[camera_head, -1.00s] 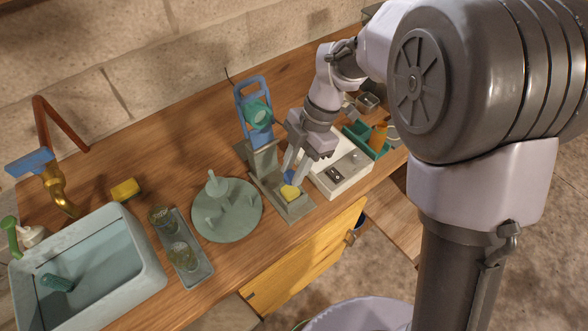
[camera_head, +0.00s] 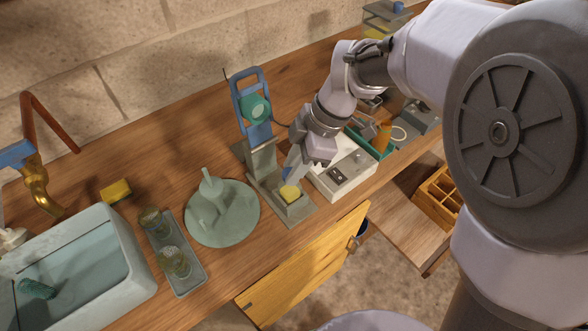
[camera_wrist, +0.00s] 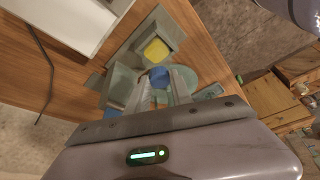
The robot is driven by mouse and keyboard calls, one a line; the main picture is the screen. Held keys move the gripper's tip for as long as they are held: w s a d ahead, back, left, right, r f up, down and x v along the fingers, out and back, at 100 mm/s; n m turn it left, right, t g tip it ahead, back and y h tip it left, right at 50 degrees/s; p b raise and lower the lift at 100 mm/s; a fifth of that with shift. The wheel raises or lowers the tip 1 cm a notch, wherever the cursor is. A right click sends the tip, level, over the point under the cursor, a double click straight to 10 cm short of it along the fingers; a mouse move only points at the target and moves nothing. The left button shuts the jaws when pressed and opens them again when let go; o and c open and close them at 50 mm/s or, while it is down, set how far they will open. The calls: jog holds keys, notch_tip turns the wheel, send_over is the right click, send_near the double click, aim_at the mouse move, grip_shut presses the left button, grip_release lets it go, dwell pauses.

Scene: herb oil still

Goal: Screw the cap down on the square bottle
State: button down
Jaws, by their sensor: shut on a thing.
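A small yellow square piece (camera_head: 290,192), which looks like the square bottle seen from above, sits in a grey holder (camera_head: 300,212) near the table's front edge. It also shows in the wrist view (camera_wrist: 156,50). My gripper (camera_head: 290,172) is over the holder, fingers pointing down, shut on a small blue cap (camera_wrist: 158,76). In the wrist view the cap is at the fingertips, beside the yellow piece in the picture. The fingers partly hide the cap in the head view. I cannot tell whether the cap touches the bottle.
A blue-framed stand with a green round part (camera_head: 256,107) rises behind the holder. A white box (camera_head: 342,172) is close on the right. A round green turntable (camera_head: 222,222) with upright parts, a tray of jars (camera_head: 187,270) and a sink (camera_head: 112,250) are left.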

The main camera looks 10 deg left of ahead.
jog(key=shift+f+m+t+b, duration=0.1)
jog(key=shift+m+t+b, duration=0.5)
jog(key=shift+m+b, duration=0.85)
jog(key=m+t+b, duration=0.1)
jog(key=m, duration=0.3)
jog(key=shift+b, duration=0.3)
jog(key=m+t, duration=0.1)
jog(key=m, duration=0.1)
jog(key=m+t, duration=0.1)
jog(key=m, duration=0.2)
jog(key=shift+h, duration=0.4)
jog(key=c, duration=1.5)
grip_release()
jog(key=o, duration=0.5)
jog(key=shift+w, duration=0.15)
jog(key=shift+c, duration=0.2)
jog(key=shift+c, duration=0.4)
